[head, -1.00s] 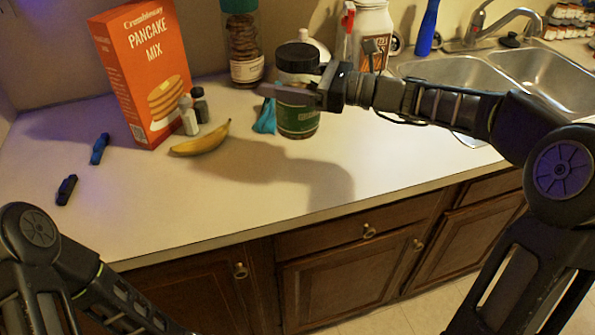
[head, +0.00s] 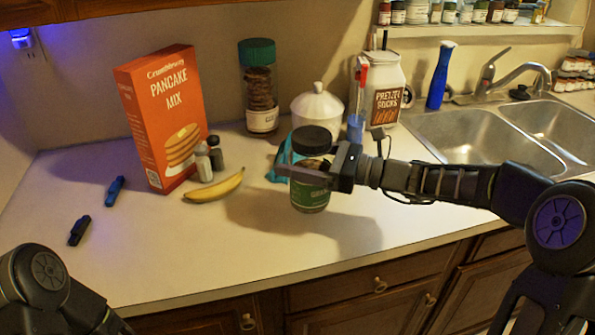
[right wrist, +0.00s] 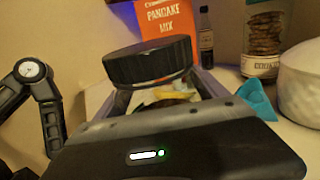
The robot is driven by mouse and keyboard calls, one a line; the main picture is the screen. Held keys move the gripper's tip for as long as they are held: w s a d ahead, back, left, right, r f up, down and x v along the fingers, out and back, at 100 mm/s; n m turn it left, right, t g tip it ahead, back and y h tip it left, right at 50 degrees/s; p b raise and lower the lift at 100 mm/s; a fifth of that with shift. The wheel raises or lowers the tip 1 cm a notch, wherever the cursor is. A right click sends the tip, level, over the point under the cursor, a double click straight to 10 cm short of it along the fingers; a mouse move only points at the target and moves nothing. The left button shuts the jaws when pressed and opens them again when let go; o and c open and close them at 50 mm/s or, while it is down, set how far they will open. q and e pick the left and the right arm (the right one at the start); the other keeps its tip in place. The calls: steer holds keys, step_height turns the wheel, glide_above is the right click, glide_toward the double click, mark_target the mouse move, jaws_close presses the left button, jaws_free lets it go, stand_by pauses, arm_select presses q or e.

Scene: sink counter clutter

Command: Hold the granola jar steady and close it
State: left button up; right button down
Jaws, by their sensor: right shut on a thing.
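The granola jar (head: 309,195) is a clear jar with a green label and a black lid (head: 311,140). It is upright at the counter's middle, close to the surface; I cannot tell whether its base touches. My right gripper (head: 318,172) is shut around the jar from the right, below the lid. In the right wrist view the black lid (right wrist: 147,62) sits on top of the jar, its lower part hidden by my gripper. I cannot tell how tightly the lid sits. My left arm shows at the lower left; its gripper is out of view.
A pancake mix box (head: 165,125), two small shakers (head: 204,165) and a banana (head: 214,187) stand or lie left of the jar. A teal cloth (head: 281,165), cookie jar (head: 260,90) and white pot (head: 317,105) are behind. Two markers (head: 79,230) lie far left.

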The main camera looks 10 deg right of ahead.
steer(key=shift+r, duration=0.1)
steer(key=shift+f, duration=1.9)
steer(key=shift+f, duration=0.1)
jaws_free()
